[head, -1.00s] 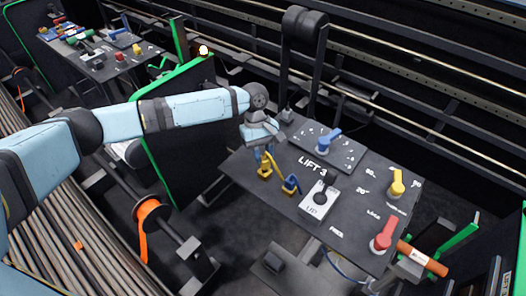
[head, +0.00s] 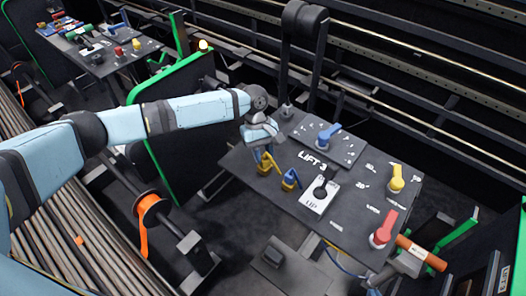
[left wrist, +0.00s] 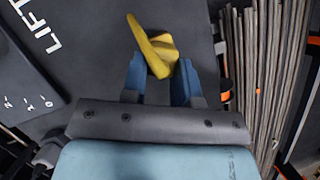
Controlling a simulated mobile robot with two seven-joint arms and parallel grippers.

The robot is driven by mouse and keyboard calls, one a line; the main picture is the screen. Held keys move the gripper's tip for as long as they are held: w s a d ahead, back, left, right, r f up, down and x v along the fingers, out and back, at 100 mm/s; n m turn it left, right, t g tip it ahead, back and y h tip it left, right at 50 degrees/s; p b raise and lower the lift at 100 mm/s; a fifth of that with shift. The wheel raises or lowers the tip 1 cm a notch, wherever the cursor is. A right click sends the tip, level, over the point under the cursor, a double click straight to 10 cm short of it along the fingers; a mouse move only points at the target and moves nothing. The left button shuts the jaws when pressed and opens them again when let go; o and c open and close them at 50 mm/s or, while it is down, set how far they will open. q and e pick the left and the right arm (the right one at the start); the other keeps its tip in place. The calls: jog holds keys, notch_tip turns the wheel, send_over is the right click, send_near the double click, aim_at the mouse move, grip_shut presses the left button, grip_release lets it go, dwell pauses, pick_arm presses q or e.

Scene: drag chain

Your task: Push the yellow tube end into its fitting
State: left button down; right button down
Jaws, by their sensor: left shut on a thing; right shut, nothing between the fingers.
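In the head view my left gripper (head: 262,149) points down at the left edge of the dark LIFT 3 panel. It is shut on a yellow part (head: 267,169), a block with a slanting bar. In the left wrist view the yellow part (left wrist: 150,44) shows at the blue fingers (left wrist: 160,68), its bar slanting up and left. The fingers and bar hide where the part meets the panel, so I cannot tell how a tube end sits in a fitting. My right gripper is out of view.
A similar blue part (head: 290,180) stands close right of the yellow one. A black knob on a white plate (head: 318,198), yellow handle (head: 396,184), red handle (head: 384,228) and blue handle (head: 326,136) stand on the panel (head: 270,203). A green-edged screen (head: 180,118) stands behind my left arm.

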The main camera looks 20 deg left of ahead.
pick_arm(q)
jog(key=c, duration=0.8)
grip_release()
jog(key=shift+f, duration=0.1)
jog(key=b+v, duration=0.2)
jog(key=v, duration=1.2)
jog(key=shift+b, duration=0.3)
jog(key=shift+f, duration=0.1)
